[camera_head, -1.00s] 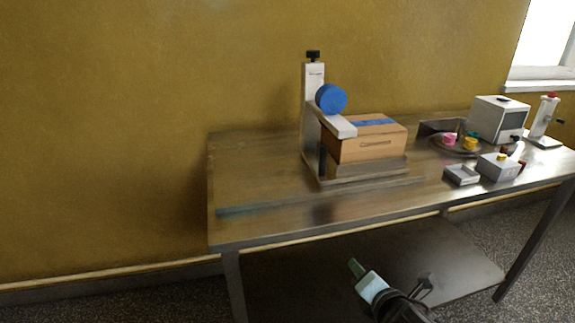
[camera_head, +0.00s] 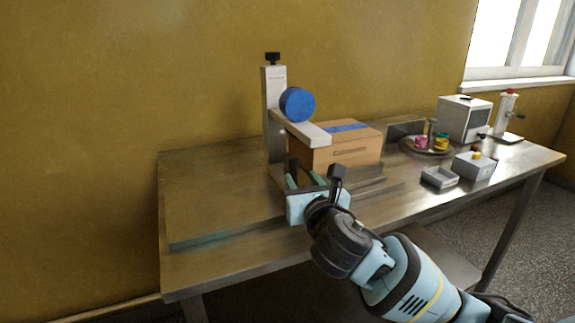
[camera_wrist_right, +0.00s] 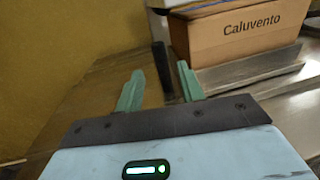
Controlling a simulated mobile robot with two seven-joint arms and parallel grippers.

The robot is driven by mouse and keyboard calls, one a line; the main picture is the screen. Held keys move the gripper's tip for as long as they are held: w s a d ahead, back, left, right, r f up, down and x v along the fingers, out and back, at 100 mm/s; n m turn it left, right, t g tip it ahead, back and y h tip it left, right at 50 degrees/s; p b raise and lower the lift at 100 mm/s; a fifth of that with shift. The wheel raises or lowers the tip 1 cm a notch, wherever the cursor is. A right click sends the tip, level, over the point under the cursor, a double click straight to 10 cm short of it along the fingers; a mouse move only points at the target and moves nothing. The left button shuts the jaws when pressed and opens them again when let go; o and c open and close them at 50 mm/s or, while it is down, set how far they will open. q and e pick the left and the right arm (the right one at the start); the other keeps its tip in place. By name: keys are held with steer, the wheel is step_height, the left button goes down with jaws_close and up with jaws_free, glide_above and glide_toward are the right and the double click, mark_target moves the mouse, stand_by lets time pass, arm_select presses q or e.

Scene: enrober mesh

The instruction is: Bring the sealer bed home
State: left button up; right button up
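The sealer (camera_head: 273,110) stands on the table with a pale upright column, a black knob on top and a blue round tape roll (camera_head: 297,104) on its arm. A brown carton (camera_head: 345,152) sits on the grey sealer bed (camera_head: 366,175). It also shows in the right wrist view (camera_wrist_right: 240,35), marked "Caluvento". My right gripper (camera_head: 304,178) is open in front of the sealer's near side. In the right wrist view its green fingers (camera_wrist_right: 160,85) point at a black upright post (camera_wrist_right: 161,68), which appears between them. I cannot tell whether they touch it. My left gripper is out of view.
To the right on the table (camera_head: 215,215) are a round tray (camera_head: 408,148) with pink and yellow items, a white box-shaped machine (camera_head: 464,118), a small grey tray (camera_head: 440,177) and a grey button box (camera_head: 474,166). The table's left part is clear.

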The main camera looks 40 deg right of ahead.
mark_target(295, 168)
steer(key=shift+b+x, duration=0.35)
steer(key=shift+x, duration=3.5)
jaws_close()
